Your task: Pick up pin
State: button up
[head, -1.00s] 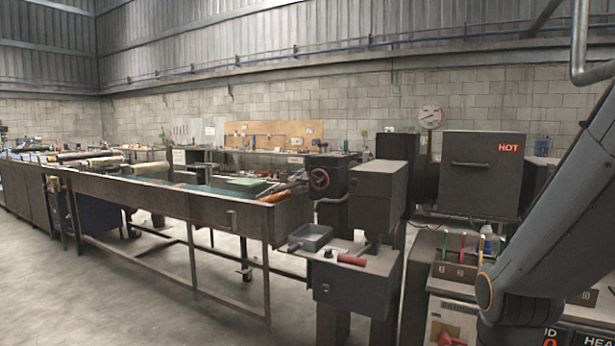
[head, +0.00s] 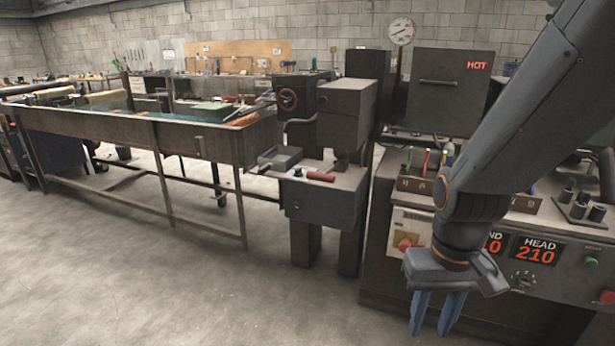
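My gripper (head: 435,315) hangs at the lower right of the head view, pointing down. Its two blue fingers are apart with nothing between them. It is in front of the control-panel cabinet (head: 383,262), away from the items on top. I cannot tell for sure which thing is the pin. A numbered box (head: 411,184) on the cabinet holds thin coloured upright pieces, partly hidden by my arm. A dark holder with short cylinders (head: 582,207) stands further right on the same top.
A dark oven marked HOT (head: 449,92) stands behind the cabinet. Left of it is a grey machine (head: 345,118) with a red-handled piece (head: 318,176) on its ledge. A long trough (head: 185,140) runs left. The concrete floor (head: 200,290) in front is clear.

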aim_at(571, 183)
jog(key=z, duration=1.95)
jog(key=i, duration=1.65)
jog(key=u, duration=0.75)
